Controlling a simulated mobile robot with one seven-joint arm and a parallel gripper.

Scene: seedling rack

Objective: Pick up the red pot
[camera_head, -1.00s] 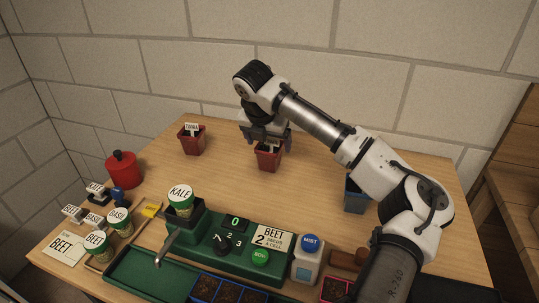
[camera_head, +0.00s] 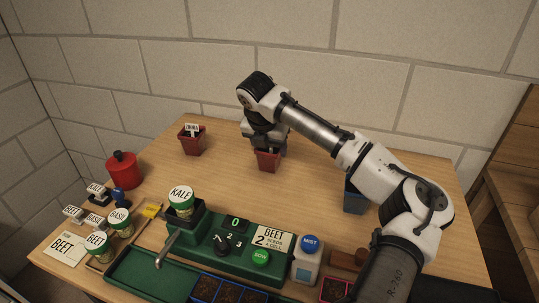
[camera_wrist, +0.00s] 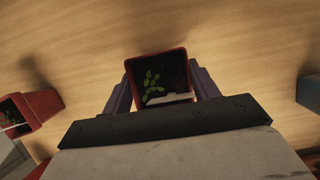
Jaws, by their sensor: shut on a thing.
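A red square pot (camera_head: 267,161) stands in the middle back of the wooden table, upright. In the wrist view the red pot (camera_wrist: 158,58) holds dark soil, a small green seedling (camera_wrist: 153,87) and a pale label at its near side. My gripper (camera_head: 268,146) is over it from above. In the wrist view the two fingers of my gripper (camera_wrist: 160,88) are against the pot's left and right sides, shut on it. A second red pot (camera_head: 192,142) with a white label stands apart to the left. I cannot tell whether the held pot touches the table.
A blue pot (camera_head: 354,197) is partly hidden by my arm at the right. A green seeder (camera_head: 225,245), a mist bottle (camera_head: 306,262) and seed jars (camera_head: 119,222) fill the front. A red canister (camera_head: 123,170) stands left. The table (camera_head: 230,180) around the pot is clear.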

